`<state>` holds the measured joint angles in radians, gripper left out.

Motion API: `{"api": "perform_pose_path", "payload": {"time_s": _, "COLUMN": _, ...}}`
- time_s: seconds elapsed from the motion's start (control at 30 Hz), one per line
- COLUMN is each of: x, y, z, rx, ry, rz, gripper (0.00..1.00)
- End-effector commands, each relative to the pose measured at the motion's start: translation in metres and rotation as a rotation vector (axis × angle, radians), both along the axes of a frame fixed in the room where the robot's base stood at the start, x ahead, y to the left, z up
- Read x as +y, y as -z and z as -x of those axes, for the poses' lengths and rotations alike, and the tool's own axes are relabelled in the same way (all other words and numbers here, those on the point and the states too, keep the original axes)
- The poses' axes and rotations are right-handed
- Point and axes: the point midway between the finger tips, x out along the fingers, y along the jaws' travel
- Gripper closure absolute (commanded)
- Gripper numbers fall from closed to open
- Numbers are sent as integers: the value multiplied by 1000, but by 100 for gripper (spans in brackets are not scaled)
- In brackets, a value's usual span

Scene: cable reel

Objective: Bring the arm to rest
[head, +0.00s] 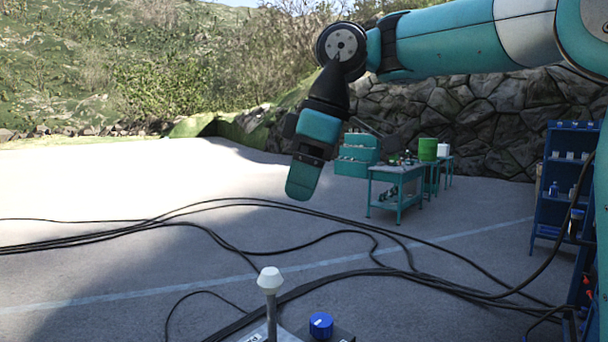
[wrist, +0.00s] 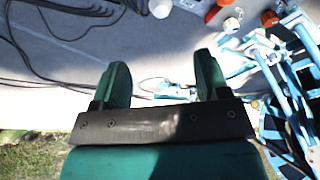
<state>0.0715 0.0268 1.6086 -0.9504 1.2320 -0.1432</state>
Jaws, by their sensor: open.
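My arm reaches in from the upper right of the head view and bends down at the wrist joint. My gripper (head: 301,188) hangs in the air, pointing down and slightly left, over the paved ground. In the wrist view my gripper (wrist: 163,82) shows two green fingers standing apart with nothing between them. In the head view the fingers overlap, so the gap is hidden there.
Black cables (head: 220,239) lie across the ground. A white-capped post (head: 270,281) and a blue knob (head: 321,325) stand at the front. A teal workbench (head: 398,174) and blue shelf (head: 553,212) stand behind. A light-blue frame (wrist: 290,85) fills the wrist view's right.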

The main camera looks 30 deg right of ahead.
Motion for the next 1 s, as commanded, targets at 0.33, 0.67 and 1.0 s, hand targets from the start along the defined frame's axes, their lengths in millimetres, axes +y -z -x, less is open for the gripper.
{"api": "perform_pose_path", "payload": {"time_s": 0.33, "x": 4, "y": 8, "z": 3, "rx": 8, "ry": 4, "rz": -8, "gripper": 31}}
{"api": "perform_pose_path", "payload": {"time_s": 0.67, "x": 62, "y": 176, "z": 97, "rx": 179, "ry": 181, "rz": -140, "gripper": 31}}
{"api": "perform_pose_path", "payload": {"time_s": 1.0, "x": 62, "y": 296, "z": 182, "rx": 266, "ry": 340, "rz": -131, "gripper": 31}}
